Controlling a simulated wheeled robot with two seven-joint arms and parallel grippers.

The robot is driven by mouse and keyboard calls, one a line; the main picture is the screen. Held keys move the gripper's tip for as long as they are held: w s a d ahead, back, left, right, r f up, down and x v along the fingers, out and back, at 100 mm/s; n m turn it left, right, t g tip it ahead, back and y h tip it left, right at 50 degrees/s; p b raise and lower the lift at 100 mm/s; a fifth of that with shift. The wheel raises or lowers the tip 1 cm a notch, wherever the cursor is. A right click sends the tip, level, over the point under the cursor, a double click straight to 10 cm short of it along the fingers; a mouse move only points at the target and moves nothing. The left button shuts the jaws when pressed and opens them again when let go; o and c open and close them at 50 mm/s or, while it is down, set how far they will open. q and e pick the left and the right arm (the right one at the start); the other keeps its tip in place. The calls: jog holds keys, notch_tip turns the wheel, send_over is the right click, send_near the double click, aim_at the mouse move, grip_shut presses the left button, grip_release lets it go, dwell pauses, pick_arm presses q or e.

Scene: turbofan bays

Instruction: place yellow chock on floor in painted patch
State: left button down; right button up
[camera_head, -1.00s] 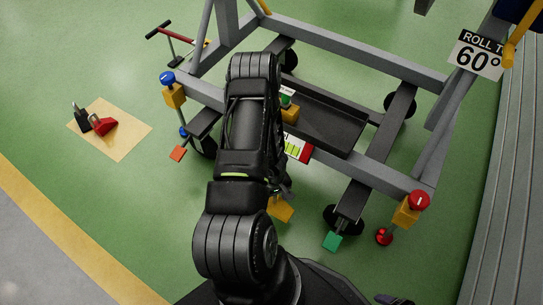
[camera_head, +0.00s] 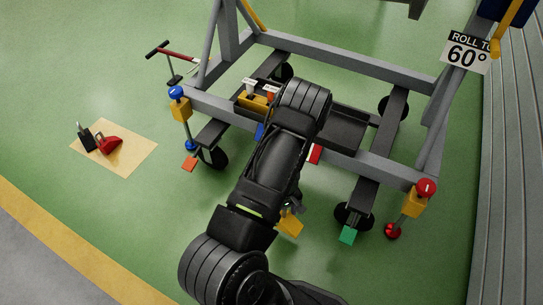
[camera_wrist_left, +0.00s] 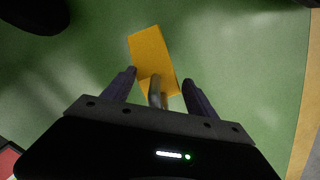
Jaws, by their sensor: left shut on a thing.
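The yellow chock (camera_head: 290,222) hangs by its grey handle (camera_wrist_left: 155,92) in my left gripper (camera_head: 297,203), in front of the stand's near beam. In the left wrist view the chock's yellow block (camera_wrist_left: 150,50) shows just beyond the two dark fingers, over green floor. The gripper is shut on the handle; the forearm partly hides it in the head view. The painted patch (camera_head: 136,160) is a pale tan square on the floor at the left. My right gripper is not in view.
A grey wheeled stand (camera_head: 400,178) fills the middle and right. Green floor is clear near the yellow floor stripe (camera_head: 55,237).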

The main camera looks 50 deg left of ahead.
pick_arm(q)
jog(key=w+d+r+m, duration=0.35)
jog(key=w+r, duration=0.25)
jog(key=r, duration=0.3)
jog(key=w+d+r+m, duration=0.35)
jog(key=w+r, duration=0.35)
jog(key=r, duration=0.3)
jog(key=w+d+r+m, duration=0.35)
jog(key=w+r, duration=0.25)
jog(key=r, duration=0.3)
jog(key=w+d+r+m, duration=0.3)
jog(key=d+r, duration=0.4)
jog(key=r, duration=0.4)
jog(key=shift+w+d+r, duration=0.15)
jog(key=shift+w+r, duration=0.2)
jog(key=shift+r, duration=0.05)
jog(key=shift+m, duration=0.25)
